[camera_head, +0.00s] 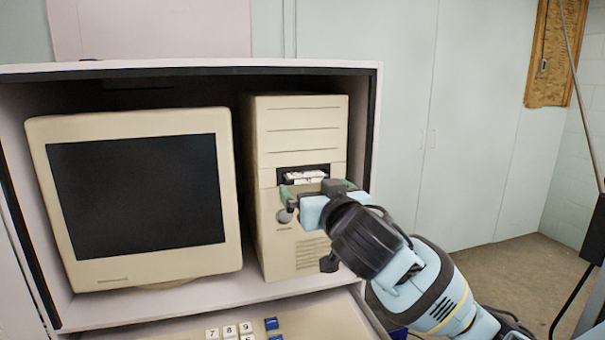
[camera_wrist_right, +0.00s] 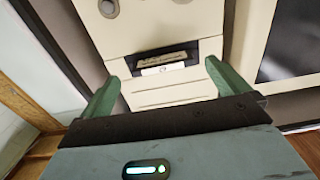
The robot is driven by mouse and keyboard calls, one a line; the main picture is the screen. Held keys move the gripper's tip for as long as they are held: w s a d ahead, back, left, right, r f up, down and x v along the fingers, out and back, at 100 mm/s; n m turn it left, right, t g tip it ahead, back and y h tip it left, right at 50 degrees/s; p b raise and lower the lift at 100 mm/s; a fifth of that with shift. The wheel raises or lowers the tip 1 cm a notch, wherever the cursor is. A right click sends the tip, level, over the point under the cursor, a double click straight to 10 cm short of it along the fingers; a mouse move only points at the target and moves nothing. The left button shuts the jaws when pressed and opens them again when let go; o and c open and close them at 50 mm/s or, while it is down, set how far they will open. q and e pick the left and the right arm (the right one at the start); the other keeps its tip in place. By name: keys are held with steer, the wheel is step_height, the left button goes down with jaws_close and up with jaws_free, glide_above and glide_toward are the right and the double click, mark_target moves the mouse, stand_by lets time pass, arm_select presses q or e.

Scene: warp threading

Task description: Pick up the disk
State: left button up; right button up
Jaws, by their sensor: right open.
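The disk (camera_head: 304,176) is a small pale piece that sticks out of the dark drive slot in the front of the beige computer tower (camera_head: 300,118). In the right wrist view the disk (camera_wrist_right: 163,69) shows as a white edge in the slot, between the green fingers. My right gripper (camera_head: 305,190) is in front of the tower, at the slot. Its fingers are spread wide and nothing is between them that they grip; whether they touch the tower I cannot tell. My left gripper is out of view.
The tower stands beside a beige monitor (camera_head: 140,195) in an open white cabinet (camera_head: 215,68), whose side wall is close to the right of the tower. A keyboard (camera_head: 240,330) lies on a lower shelf in front. Open floor shows at the right.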

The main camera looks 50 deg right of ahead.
mark_target(309, 182)
steer(key=x, duration=0.4)
steer(key=shift+a+r, duration=0.1)
steer(key=c, duration=0.9)
